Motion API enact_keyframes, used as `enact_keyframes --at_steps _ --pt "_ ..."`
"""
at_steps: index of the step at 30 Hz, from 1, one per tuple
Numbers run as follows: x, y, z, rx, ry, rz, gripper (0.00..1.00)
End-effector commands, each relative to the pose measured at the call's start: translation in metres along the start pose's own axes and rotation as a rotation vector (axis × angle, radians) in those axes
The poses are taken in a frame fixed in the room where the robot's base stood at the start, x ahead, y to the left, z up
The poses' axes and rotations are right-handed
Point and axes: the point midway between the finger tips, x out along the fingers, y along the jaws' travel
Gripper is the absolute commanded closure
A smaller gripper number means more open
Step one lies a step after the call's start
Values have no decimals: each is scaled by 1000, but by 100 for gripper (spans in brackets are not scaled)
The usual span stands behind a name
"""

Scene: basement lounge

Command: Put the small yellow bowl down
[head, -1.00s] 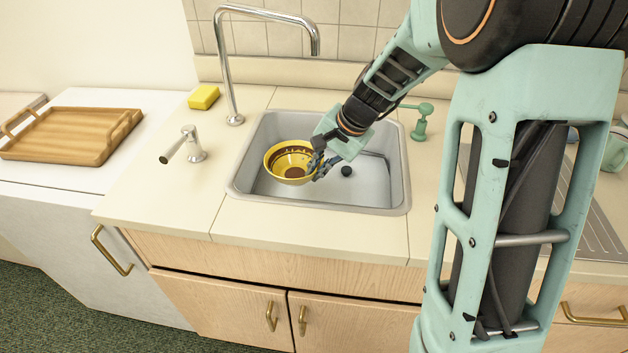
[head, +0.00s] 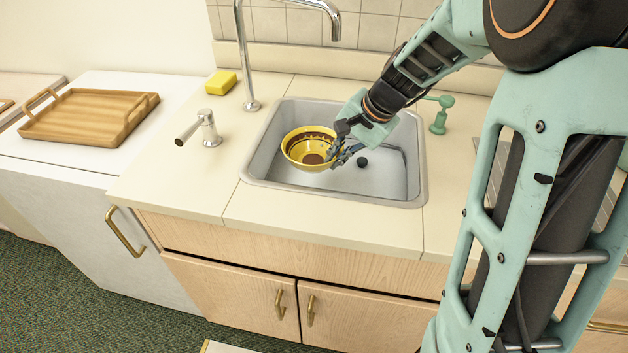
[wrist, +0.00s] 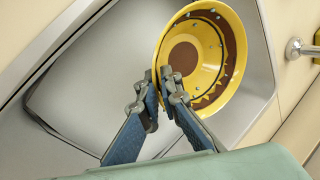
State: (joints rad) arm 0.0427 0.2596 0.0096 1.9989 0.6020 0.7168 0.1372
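The small yellow bowl (head: 308,147) has a brown band and a brown centre. In the head view it is at the left side of the grey sink (head: 250,165), tilted slightly. My gripper (head: 345,150) is at the bowl's right edge. In the wrist view the two fingertips (wrist: 166,88) pinch the near rim of the bowl (wrist: 205,55), one on each side of the wall. The bowl appears held over the sink basin; I cannot tell whether its base touches the floor of the sink.
A tall faucet (head: 243,60) rises behind the sink. A wooden tray (head: 90,115) lies on the white surface further left. The counter before the sink is clear.

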Motion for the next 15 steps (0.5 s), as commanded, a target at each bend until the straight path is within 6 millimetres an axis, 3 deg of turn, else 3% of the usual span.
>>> enact_keyframes --at_steps 9,15 --pt "47 25 2 3 -3 -3 100" --pt "60 32 1 2 -2 -4 100"
